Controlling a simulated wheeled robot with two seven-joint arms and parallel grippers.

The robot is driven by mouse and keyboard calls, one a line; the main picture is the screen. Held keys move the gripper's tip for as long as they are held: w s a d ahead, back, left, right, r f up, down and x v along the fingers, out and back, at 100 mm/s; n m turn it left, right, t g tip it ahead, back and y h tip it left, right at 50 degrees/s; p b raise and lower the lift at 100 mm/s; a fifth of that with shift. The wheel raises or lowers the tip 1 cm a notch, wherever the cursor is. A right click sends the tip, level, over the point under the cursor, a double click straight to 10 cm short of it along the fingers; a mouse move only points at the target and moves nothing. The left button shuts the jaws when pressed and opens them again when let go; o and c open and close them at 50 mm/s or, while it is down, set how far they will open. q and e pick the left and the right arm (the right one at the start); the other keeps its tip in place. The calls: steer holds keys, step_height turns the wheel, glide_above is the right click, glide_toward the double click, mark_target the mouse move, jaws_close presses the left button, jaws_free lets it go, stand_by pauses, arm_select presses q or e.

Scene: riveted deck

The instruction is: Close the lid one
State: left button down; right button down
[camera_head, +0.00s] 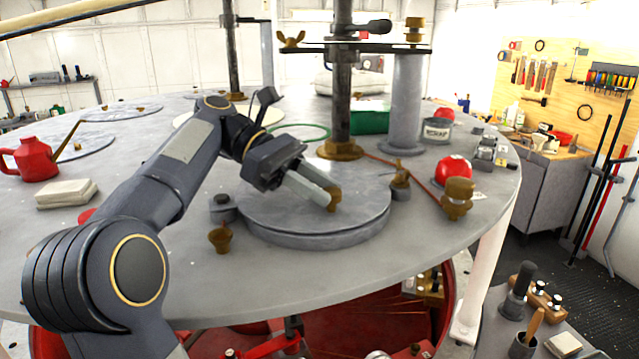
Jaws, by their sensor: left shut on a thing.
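A round grey lid (290,210) lies on the round metal deck near its front, with a thick rim under it. A brass knob (334,198) stands on top of the lid. My left gripper (328,197) comes in from the left and is shut on the knob, its fingers partly hiding it. The lid looks flat, but I cannot tell whether it is seated all the way round. My right gripper is not in view.
A dark post (342,90) rises just behind the lid. Brass fittings (457,197) and a red round object (453,169) stand to the right, and another brass fitting (220,239) at front left. A red oil can (32,158) is far left. The front deck edge is clear.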

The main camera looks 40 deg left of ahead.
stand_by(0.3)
arm_select(q)
steer(key=c, duration=1.1)
jaws_free()
steer(key=shift+c, duration=0.2)
